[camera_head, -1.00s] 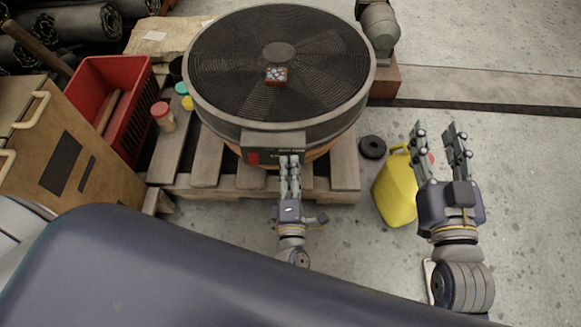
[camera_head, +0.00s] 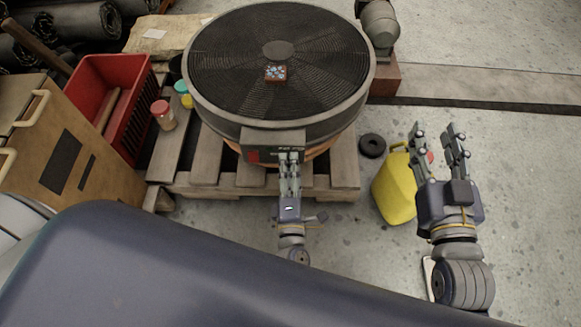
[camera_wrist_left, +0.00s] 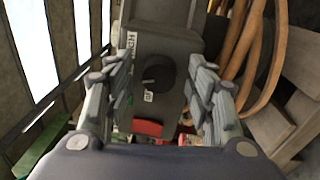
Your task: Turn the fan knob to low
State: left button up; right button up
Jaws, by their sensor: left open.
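The fan (camera_head: 245,75) is a large round black-grilled drum lying face up on a wooden pallet. Its grey control box (camera_head: 272,138) is on the near side. In the left wrist view the box carries a round black knob (camera_wrist_left: 158,74) with a pale pointer mark, and a red part below it. Labels by the knob are too small to read surely. My left gripper (camera_head: 289,156) is at the box's front; in its wrist view its open fingers (camera_wrist_left: 158,95) stand either side of the knob, apart from it. My right gripper (camera_head: 438,130) is open and empty over the floor at right.
A yellow jug (camera_head: 394,190) and a black ring (camera_head: 372,146) are on the floor right of the pallet (camera_head: 205,180). A red crate (camera_head: 90,85), jars (camera_head: 163,114) and a wooden cabinet (camera_head: 70,150) stand at left. A small patterned box (camera_head: 275,73) lies on the grille.

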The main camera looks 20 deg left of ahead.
pick_arm(q)
jog(key=v, duration=0.7)
jog(key=shift+s, duration=0.3)
jog(key=shift+d, duration=0.1)
